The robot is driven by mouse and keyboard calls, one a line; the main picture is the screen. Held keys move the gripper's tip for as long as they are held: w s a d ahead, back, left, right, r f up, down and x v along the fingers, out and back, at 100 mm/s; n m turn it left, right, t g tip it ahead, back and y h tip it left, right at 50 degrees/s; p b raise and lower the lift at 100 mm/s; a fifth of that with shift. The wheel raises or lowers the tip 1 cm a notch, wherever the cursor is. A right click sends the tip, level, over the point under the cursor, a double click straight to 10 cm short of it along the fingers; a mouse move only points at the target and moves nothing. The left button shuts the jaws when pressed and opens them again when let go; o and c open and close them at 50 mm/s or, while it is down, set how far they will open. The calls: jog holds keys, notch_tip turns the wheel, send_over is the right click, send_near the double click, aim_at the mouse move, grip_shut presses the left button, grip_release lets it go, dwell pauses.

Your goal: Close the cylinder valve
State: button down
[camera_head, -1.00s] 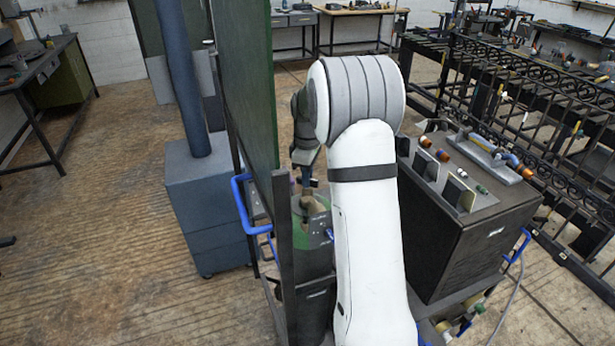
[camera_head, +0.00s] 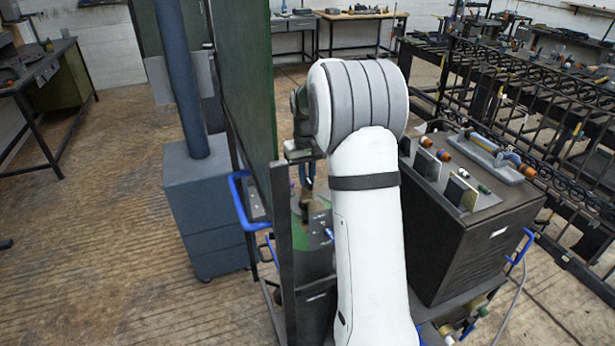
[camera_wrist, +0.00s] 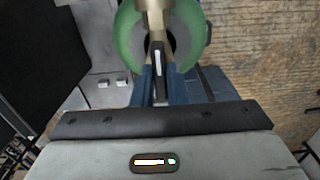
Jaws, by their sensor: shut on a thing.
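The gas cylinder (camera_head: 318,228), dark with a green shoulder, stands between the green panel and my white arm in the head view. Its green shoulder (camera_wrist: 128,32) shows as a ring at the top of the wrist view. The brass-coloured valve (camera_wrist: 154,18) rises in the middle of that ring. My gripper (camera_wrist: 158,75) is over the cylinder top, its blue fingers shut on a narrow dark part of the valve with a pale stripe. In the head view my gripper (camera_head: 307,180) is small and partly hidden by my arm. The exact hold on the valve is hard to see.
A tall green panel (camera_head: 250,80) with a blue handle (camera_head: 240,200) stands close left of the cylinder. A dark control box (camera_head: 470,225) stands right of my arm. A blue-grey cabinet with a post (camera_head: 207,215) stands left. Floor at left is open.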

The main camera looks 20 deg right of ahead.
jog(key=m, duration=0.4)
jog(key=shift+m, duration=0.3)
jog(key=m+b, duration=0.1)
jog(key=m, duration=0.3)
jog(key=shift+m, duration=0.3)
jog(key=m, duration=0.4)
jog(key=shift+m, duration=2.3)
jog(key=c, duration=1.5)
grip_release()
jog(key=shift+o, duration=0.2)
